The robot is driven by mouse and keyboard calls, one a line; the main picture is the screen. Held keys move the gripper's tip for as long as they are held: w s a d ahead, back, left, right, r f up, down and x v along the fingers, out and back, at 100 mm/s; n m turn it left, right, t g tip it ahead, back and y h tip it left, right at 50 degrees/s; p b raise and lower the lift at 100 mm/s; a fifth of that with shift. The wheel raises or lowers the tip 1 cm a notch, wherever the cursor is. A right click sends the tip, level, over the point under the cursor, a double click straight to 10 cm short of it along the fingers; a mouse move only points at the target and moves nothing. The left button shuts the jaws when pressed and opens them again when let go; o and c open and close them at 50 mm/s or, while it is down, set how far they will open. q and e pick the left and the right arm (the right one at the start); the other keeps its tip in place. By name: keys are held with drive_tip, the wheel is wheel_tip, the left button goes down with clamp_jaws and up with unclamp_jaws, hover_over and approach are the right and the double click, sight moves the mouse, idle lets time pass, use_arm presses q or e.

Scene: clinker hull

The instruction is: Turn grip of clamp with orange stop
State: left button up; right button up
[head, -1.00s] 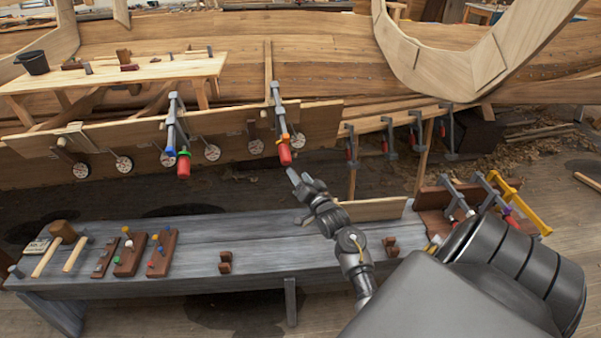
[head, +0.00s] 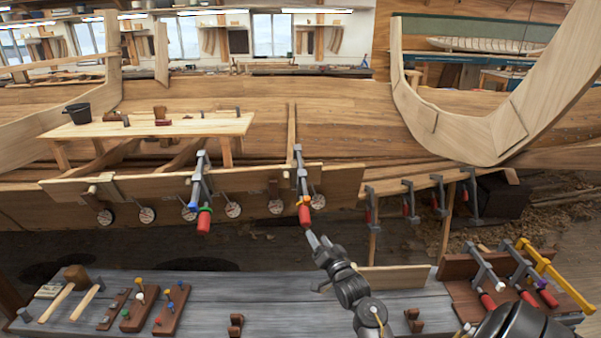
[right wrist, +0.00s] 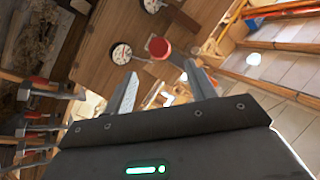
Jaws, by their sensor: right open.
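The clamp with the orange stop (head: 303,180) hangs upright on the plank of the hull, right of the clamp with the green and blue stops (head: 200,190). Its red grip (head: 305,216) points down at its lower end. My right gripper (head: 317,239) is open just below the red grip and apart from it. In the right wrist view the red grip (right wrist: 159,47) shows nearly end-on, ahead of the open fingertips and roughly between them (right wrist: 162,70). Nothing is between the fingers. My left gripper is not in view.
A grey bench (head: 270,290) below bears mallets, small pegged blocks and a rack of clamps (head: 490,270) at right. Several clamps (head: 408,198) hang on a rail right of the target clamp. Round white discs (head: 233,209) hang along the plank.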

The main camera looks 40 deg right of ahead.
sight(306, 224)
drive_tip(key=w+a+n+h+b, duration=0.1)
drive_tip(key=w+a+n+b, duration=0.1)
drive_tip(key=a, duration=0.3)
drive_tip(key=w+d+n+g+h, duration=0.1)
drive_tip(key=w+d, duration=0.1)
drive_tip(key=w+d+n+g+h, duration=0.1)
drive_tip(key=w+d, duration=0.1)
drive_tip(key=w, duration=0.1)
drive_tip(key=w+d+n+h+p, duration=0.1)
drive_tip(key=w+d, duration=0.1)
drive_tip(key=d, duration=0.1)
drive_tip(key=shift+w+d+r+g, duration=0.1)
drive_tip(key=shift+w+r+g, duration=0.2)
drive_tip(key=shift+g, duration=0.1)
drive_tip(key=c, duration=1)
